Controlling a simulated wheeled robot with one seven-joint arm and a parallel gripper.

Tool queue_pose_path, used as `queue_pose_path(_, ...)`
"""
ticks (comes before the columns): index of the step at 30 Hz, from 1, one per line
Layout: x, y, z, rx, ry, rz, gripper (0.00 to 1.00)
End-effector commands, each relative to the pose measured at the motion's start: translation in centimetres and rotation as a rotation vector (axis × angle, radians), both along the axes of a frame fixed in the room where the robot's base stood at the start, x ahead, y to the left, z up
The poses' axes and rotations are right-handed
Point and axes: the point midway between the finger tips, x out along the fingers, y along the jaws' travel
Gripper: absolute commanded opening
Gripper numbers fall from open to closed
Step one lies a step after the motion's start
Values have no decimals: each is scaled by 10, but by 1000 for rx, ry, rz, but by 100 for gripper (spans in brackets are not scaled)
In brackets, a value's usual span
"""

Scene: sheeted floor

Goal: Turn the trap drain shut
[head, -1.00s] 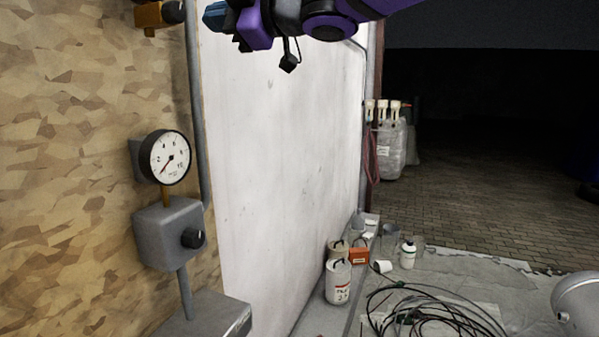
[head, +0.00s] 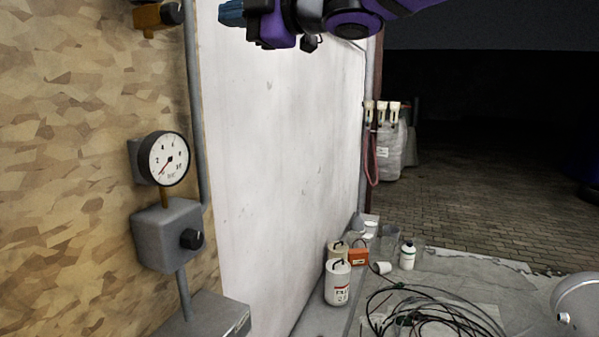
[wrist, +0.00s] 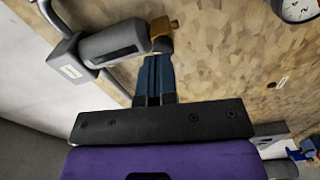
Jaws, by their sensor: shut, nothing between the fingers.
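My gripper (head: 231,13) shows at the top edge of the head view, its blue fingers pointing left, in front of the white panel. In the wrist view its two blue fingers (wrist: 155,78) are together with nothing between them. Beyond their tips, in line of sight, is a brass fitting (wrist: 163,32) on the end of a grey cylinder (wrist: 115,43); I cannot tell whether they touch. A brass valve (head: 155,15) with a dark knob is cut by the top of the head view. A grey box (head: 165,240) carries a black knob (head: 191,239). Which part is the trap drain is unclear.
A round gauge (head: 163,158) stands above the grey box on the wood-patterned wall, beside a grey pipe (head: 195,100). Canisters (head: 338,283), an orange box (head: 358,256) and coiled black cable (head: 430,312) lie on the sheeted floor.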

Motion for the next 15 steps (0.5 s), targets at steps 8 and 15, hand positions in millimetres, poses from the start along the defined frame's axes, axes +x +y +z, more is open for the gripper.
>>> queue_pose_path(8, -1, 1, 1, -58, -141, 0, 0)
queue_pose_path(15, 7, 21, 0, -60, -142, 1, 0)
